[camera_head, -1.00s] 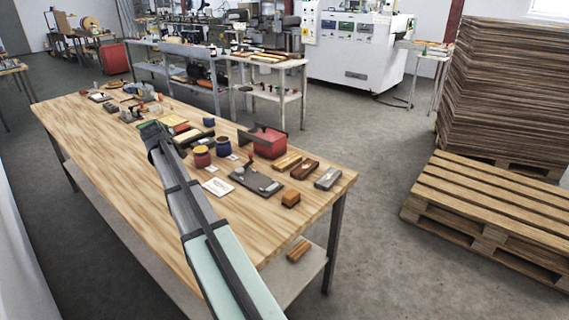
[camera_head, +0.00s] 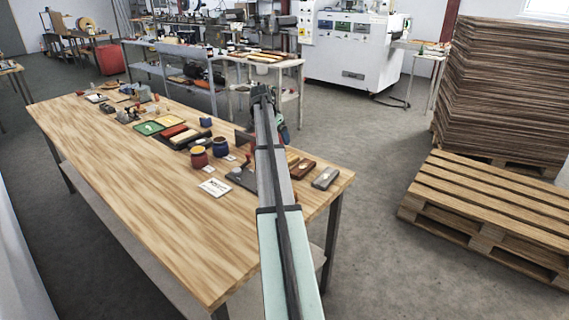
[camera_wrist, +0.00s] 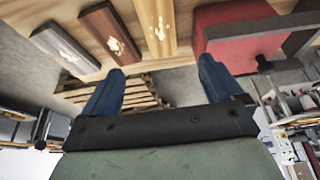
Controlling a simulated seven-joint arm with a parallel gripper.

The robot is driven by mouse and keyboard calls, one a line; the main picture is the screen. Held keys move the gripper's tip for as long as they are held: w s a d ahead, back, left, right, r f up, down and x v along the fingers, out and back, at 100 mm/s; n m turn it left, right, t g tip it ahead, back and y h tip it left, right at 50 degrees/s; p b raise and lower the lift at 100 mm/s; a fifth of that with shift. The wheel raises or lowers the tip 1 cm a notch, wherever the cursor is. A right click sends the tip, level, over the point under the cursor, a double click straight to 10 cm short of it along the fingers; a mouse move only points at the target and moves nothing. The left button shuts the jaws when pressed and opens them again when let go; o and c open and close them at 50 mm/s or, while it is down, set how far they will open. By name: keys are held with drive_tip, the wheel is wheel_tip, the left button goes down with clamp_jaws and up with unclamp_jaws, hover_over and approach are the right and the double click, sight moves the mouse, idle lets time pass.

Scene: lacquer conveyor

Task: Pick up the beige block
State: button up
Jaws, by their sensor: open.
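The beige block (camera_wrist: 158,22) lies on the wooden table, at the top middle of the wrist view, with pale specks on its top. A dark brown block (camera_wrist: 112,34) lies just left of it. In the head view the beige block (camera_head: 292,158) shows only in part beside my arm. My gripper (camera_wrist: 160,82) is open, its two blue fingers spread wide with nothing between them. The fingers point towards the table's edge, and the beige block is beyond them, apart from both. In the head view my arm hides part of the table.
A grey block (camera_wrist: 66,48) lies left of the brown one. A red box (camera_wrist: 238,36) with a dark panel stands right of the beige block. Blue and red jars (camera_head: 220,146) and a white card (camera_head: 215,187) are on the table. Its front left is bare.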

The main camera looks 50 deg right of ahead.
drive_tip(key=x, duration=0.8)
drive_tip(key=shift+d+f, duration=0.1)
drive_tip(key=shift+f, duration=0.1)
drive_tip(key=shift+a+x, duration=0.15)
drive_tip(key=shift+x, duration=1.2)
drive_tip(key=shift+a+x, duration=0.1)
drive_tip(key=shift+x, duration=1.2)
drive_tip(key=shift+f, duration=0.15)
drive_tip(key=shift+c, duration=0.2)
drive_tip(key=c, duration=1.2)
